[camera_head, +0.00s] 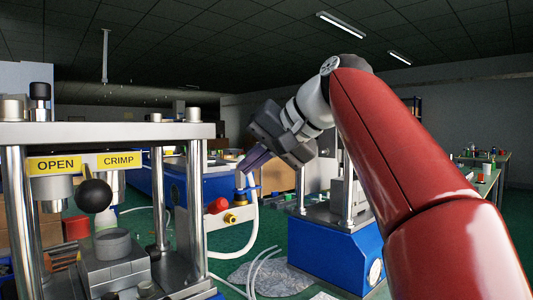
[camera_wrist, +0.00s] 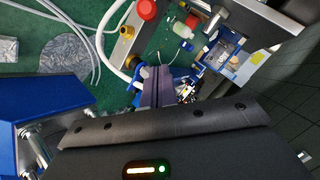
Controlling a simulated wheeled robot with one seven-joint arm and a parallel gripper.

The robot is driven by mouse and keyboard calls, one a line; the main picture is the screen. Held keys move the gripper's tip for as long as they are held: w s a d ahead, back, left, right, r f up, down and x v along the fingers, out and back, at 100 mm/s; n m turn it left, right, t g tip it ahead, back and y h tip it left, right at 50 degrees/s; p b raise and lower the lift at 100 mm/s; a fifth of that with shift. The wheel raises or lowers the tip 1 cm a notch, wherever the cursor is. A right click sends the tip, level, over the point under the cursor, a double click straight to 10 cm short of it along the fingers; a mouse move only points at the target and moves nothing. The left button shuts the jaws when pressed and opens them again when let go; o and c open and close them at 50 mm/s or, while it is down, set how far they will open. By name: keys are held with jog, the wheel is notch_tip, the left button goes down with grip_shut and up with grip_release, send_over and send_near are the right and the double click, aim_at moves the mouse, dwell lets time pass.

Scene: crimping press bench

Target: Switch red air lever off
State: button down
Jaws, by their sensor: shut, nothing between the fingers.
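A red rounded part (camera_head: 218,205), possibly the red air lever's handle, sits beside a brass fitting (camera_head: 232,218) on a pale panel behind the press. I cannot make out a lever shape. The red part also shows at the top of the wrist view (camera_wrist: 147,9), with the brass fitting (camera_wrist: 127,32) just below left. My gripper (camera_head: 250,162) is shut and empty, its purple fingers pointing down-left above the red part in the head view. The fingers show in the wrist view (camera_wrist: 157,85), apart from the red part.
A press with OPEN and CRIMP labels (camera_head: 85,163) and a black ball knob (camera_head: 93,195) stands at left. A white hose (camera_head: 252,220) curves beside the brass fitting. A blue-based machine (camera_head: 335,255) stands at centre right. Green floor shows between the machines.

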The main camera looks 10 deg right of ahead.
aim_at(214, 208)
jog(key=shift+s+a+f+b, duration=0.25)
jog(key=shift+a+f+b, duration=0.3)
jog(key=shift+a+f, duration=0.45)
jog(key=shift+s+a+f+b, duration=0.25)
jog(key=shift+a+f+b, duration=0.35)
jog(key=shift+f, duration=0.55)
jog(key=s+f+t+y+b, duration=0.1)
jog(key=f+b, duration=0.1)
jog(key=b, duration=0.2)
